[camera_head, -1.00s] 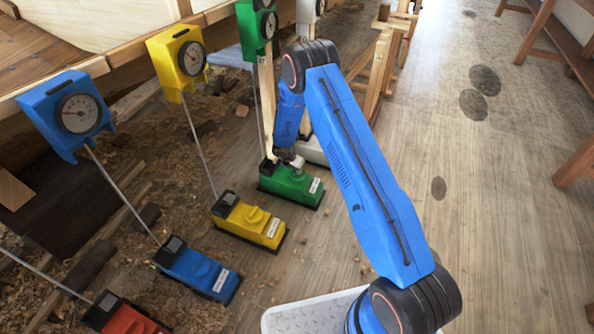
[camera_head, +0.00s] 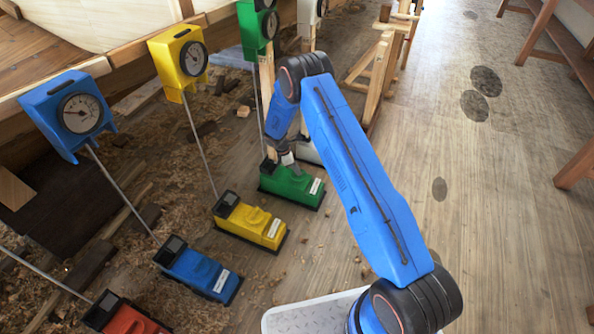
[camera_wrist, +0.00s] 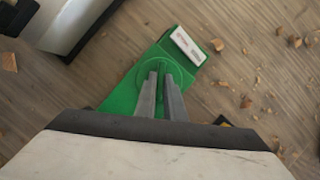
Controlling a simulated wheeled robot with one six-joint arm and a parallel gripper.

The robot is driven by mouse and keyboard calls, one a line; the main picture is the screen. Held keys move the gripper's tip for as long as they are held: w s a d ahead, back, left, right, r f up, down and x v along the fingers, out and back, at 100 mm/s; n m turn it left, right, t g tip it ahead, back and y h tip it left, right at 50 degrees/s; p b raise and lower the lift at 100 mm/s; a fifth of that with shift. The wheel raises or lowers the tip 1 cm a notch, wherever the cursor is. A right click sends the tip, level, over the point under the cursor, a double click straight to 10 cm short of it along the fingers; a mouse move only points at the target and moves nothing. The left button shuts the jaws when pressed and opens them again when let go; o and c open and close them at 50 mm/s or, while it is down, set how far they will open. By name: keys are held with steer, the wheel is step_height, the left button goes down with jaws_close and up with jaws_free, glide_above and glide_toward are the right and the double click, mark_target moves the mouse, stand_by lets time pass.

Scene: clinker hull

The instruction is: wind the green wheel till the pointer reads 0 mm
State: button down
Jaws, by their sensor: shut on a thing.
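The green base unit (camera_head: 292,187) stands on the floor with its small dark box at the back and a white label at the front. The green wheel (camera_wrist: 158,82) is a low round part on top of this unit in the wrist view. My gripper (camera_wrist: 161,74) reaches down onto it, its two grey fingers close together and shut on the wheel. In the head view my gripper (camera_head: 288,160) comes down on the unit and hides the wheel. The green gauge (camera_head: 250,30) is above on a rod; its dial (camera_head: 270,26) is too small to read.
Yellow (camera_head: 250,221), blue (camera_head: 199,271) and red (camera_head: 125,318) units stand in a row toward the front left, with rods up to gauges. A white unit (camera_wrist: 72,22) is close beside the green one. Wood chips litter the floor. Open floor (camera_head: 480,220) lies right.

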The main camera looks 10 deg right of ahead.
steer(key=shift+m, duration=0.3)
steer(key=c, duration=1.8)
jaws_free()
steer(key=shift+c, duration=0.2)
steer(key=v, duration=1.7)
steer(key=shift+r, duration=0.15)
steer(key=shift+w+a, duration=0.1)
steer(key=shift+a, duration=0.05)
